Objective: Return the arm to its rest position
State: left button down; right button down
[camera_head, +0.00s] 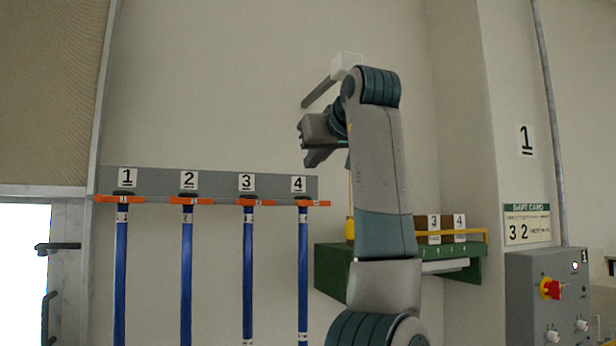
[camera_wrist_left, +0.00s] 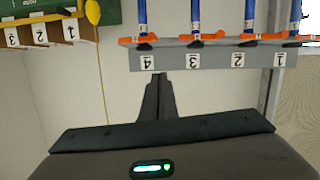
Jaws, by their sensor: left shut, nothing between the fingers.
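My left arm (camera_head: 382,180) rises from the bottom of the head view, right of centre, and bends over at the top. My left gripper (camera_head: 308,142) points to the left in front of the bare wall, above the rack's right end. In the left wrist view its fingers (camera_wrist_left: 158,82) are together with nothing between them. My right gripper is in neither view.
A grey rack (camera_head: 215,184) carries several blue rods (camera_head: 186,270) with orange clips under numbers 1 to 4. A green shelf (camera_head: 333,270) with numbered boxes (camera_head: 433,224) is partly behind my arm. A grey control box (camera_head: 530,300) stands at right. The wall above the rack is clear.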

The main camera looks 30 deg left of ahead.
pick_arm(q)
jog(key=shift+s+d+r, duration=0.15)
jog(key=shift+s+d, duration=0.2)
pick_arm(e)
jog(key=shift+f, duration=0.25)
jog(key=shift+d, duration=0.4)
